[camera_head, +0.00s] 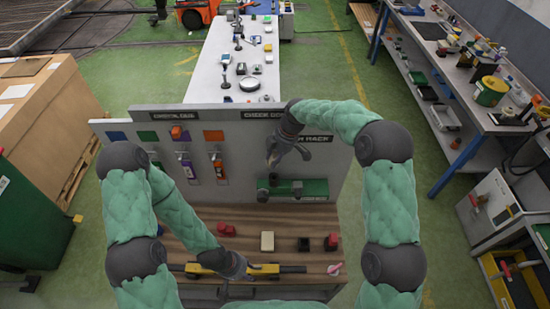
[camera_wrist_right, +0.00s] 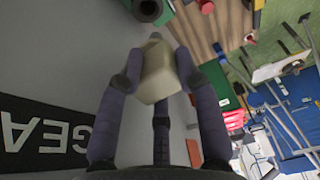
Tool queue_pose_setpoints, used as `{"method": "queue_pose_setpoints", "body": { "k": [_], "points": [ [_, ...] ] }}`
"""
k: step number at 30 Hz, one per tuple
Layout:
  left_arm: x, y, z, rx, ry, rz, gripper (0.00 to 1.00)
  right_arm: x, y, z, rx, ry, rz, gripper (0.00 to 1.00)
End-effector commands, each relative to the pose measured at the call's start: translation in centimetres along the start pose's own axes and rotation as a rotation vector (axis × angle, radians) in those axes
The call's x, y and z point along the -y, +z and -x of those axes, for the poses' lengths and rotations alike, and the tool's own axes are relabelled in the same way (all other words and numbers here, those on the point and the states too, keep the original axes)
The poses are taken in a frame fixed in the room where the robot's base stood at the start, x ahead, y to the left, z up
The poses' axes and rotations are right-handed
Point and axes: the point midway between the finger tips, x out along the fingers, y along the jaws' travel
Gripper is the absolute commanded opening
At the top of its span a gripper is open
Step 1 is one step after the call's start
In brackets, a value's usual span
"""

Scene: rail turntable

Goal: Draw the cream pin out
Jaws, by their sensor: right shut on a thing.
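My right gripper (camera_head: 272,160) is in front of the grey upright panel, just below the dark sign ending in "RACK". In the right wrist view its fingers (camera_wrist_right: 157,88) are shut on the cream pin (camera_wrist_right: 155,75), a pale blocky piece. I cannot tell whether the pin's far end is still in anything. My left gripper (camera_head: 243,271) is low over the wooden bench, beside a yellow and black bar (camera_head: 205,270). Its fingers are too small to tell open from shut.
A green fixture with a dark cylinder (camera_head: 300,188) is on the panel below the right gripper. Red, cream (camera_head: 267,241) and dark pieces stand on the bench (camera_head: 290,257). Tools hang on the panel (camera_head: 235,165) at left.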

Motion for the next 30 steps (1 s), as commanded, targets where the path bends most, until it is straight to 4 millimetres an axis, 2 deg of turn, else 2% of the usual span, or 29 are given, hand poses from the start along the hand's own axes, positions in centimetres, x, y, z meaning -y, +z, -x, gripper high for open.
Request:
{"method": "queue_pose_setpoints", "body": {
  "k": [22,30],
  "points": [
    [-0.6,0.1,1.8,0.0,0.0,0.0,0.4,-0.1,-1.4,4.4,-0.001,0.002,0.0,0.0],
    [-0.7,0.1,1.9,0.0,0.0,0.0,0.4,0.0,-1.5,4.8,0.0,0.001,0.0,0.0]
  ]
}}
